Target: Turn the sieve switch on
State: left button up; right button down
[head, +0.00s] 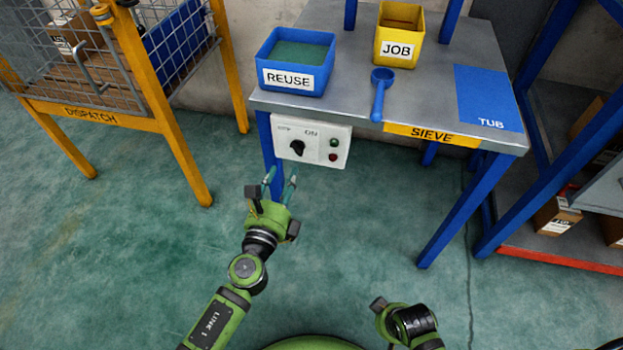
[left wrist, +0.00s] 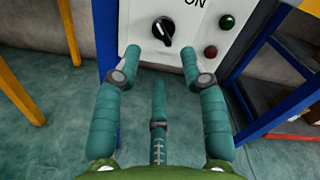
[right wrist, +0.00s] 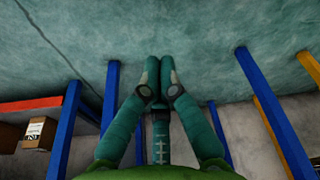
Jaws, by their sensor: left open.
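The sieve switch is a black rotary knob (head: 297,147) on a white control box (head: 320,160) under the front left of the table. It also shows in the left wrist view (left wrist: 163,31), turned towards the upper left. The "ON" label (head: 311,134) is to its upper right. A green lamp (left wrist: 227,21) and a red lamp (left wrist: 211,51) sit to its right; both look dark. My left gripper (head: 281,178) is open and empty, below and in front of the knob, apart from it. My right gripper (right wrist: 160,66) has its fingers together, with nothing visible between them.
The sieve table (head: 345,100) carries a blue REUSE bin (head: 293,80), a yellow JOB bin (head: 398,48), a blue scoop (head: 379,90) and a blue TUB mat (head: 488,95). A yellow DISPATCH cage (head: 100,117) stands left, a blue rack (head: 535,170) right. The floor in front is clear.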

aim_at(297, 149)
pick_arm(q)
jog(key=x, duration=0.7)
jog(key=shift+w+a, duration=0.1)
pick_arm(e)
jog(key=shift+w+r, duration=0.4)
jog(key=shift+r, duration=0.45)
pick_arm(q)
grip_shut()
